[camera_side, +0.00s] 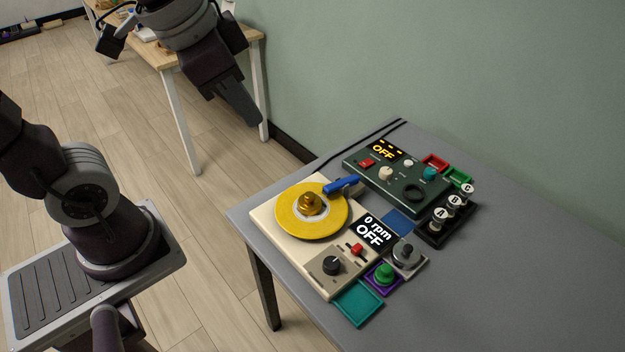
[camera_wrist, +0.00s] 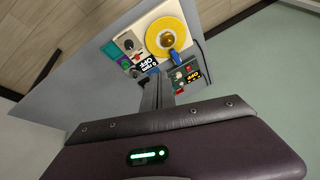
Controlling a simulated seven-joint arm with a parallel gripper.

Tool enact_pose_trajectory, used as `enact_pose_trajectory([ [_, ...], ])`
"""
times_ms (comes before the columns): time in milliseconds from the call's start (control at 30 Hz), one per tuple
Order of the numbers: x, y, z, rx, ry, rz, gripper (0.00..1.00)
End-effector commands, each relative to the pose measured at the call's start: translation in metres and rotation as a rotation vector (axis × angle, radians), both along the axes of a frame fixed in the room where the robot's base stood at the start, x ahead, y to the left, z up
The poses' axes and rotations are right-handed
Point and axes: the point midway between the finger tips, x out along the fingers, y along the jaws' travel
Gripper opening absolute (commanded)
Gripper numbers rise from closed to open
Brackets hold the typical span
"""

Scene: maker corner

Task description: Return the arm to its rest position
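My gripper (camera_side: 250,115) is in the air at the top of the side view, left of and above the grey table (camera_side: 480,290). Its fingers point down and to the right, well clear of everything on the table. In the wrist view the two dark fingers (camera_wrist: 160,92) lie close together, with no object visible between them. The wrist view looks down on the table past the fingers. My arm's base and lower links show at the left of the side view.
A cream turntable unit with a yellow disc (camera_side: 290,222) reads 0 rpm OFF. Behind it, a dark green panel (camera_side: 370,184) also reads OFF. Weights, a green button (camera_side: 384,273) and coloured trays stand nearby. A wooden desk (camera_side: 160,55) stands at the back. The table's right side is clear.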

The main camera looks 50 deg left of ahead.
Motion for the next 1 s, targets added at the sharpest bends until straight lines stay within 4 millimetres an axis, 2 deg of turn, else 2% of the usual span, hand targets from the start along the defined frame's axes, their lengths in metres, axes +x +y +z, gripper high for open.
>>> enact_pose_trajectory([
  [33, -0.024, 0.006, 0.002, -0.033, -0.031, 0.075, 0.00],
  [100, -0.050, 0.012, 0.000, -0.085, -0.055, 0.169, 0.00],
  [233, -0.074, 0.015, -0.006, -0.147, -0.075, 0.260, 0.00],
  [1000, -0.078, 0.015, -0.007, -0.157, -0.077, 0.274, 0.00],
])
